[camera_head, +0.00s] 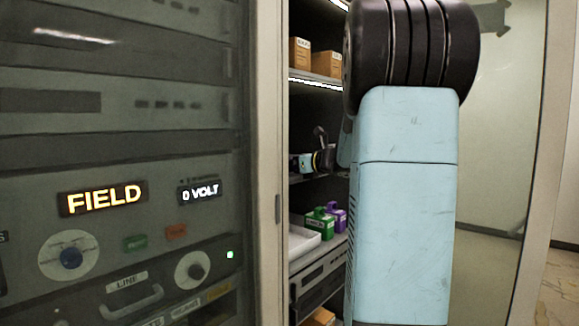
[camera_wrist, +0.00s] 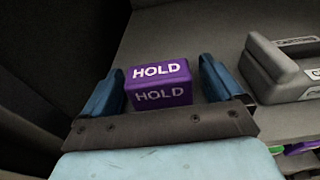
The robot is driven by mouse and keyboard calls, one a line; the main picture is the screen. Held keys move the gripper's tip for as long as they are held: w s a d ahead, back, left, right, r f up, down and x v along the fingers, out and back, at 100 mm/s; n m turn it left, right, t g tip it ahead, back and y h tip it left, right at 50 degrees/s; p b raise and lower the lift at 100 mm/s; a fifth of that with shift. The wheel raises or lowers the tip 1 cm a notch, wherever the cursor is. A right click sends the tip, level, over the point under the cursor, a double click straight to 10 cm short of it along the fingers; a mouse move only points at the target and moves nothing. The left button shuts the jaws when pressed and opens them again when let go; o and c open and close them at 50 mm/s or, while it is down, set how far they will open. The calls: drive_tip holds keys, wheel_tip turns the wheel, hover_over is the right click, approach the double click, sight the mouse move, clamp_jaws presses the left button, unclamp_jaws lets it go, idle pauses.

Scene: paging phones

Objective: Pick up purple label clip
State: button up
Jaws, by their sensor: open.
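A purple label clip (camera_wrist: 160,83), a small block with the word HOLD in white on its faces, sits on a grey shelf in the wrist view. My gripper (camera_wrist: 163,66) is open, with one blue finger on each side of the clip. A narrow gap shows between the clip and each finger. In the head view my arm covers much of the shelving, and I cannot make out this clip there.
A grey piece with a raised handle (camera_wrist: 285,68) stands right of the clip. In the head view, green (camera_head: 319,224) and purple (camera_head: 339,216) items sit on a lower shelf beside a white tray (camera_head: 302,241). Cardboard boxes (camera_head: 326,64) stand above. A dark panel cabinet (camera_head: 120,120) fills the left.

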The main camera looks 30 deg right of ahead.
drive_tip(key=c, duration=1)
drive_tip(key=shift+r, duration=0.1)
wheel_tip(320, 180, up, 10)
drive_tip(key=shift+f, duration=0.15)
drive_tip(key=shift+s, duration=0.1)
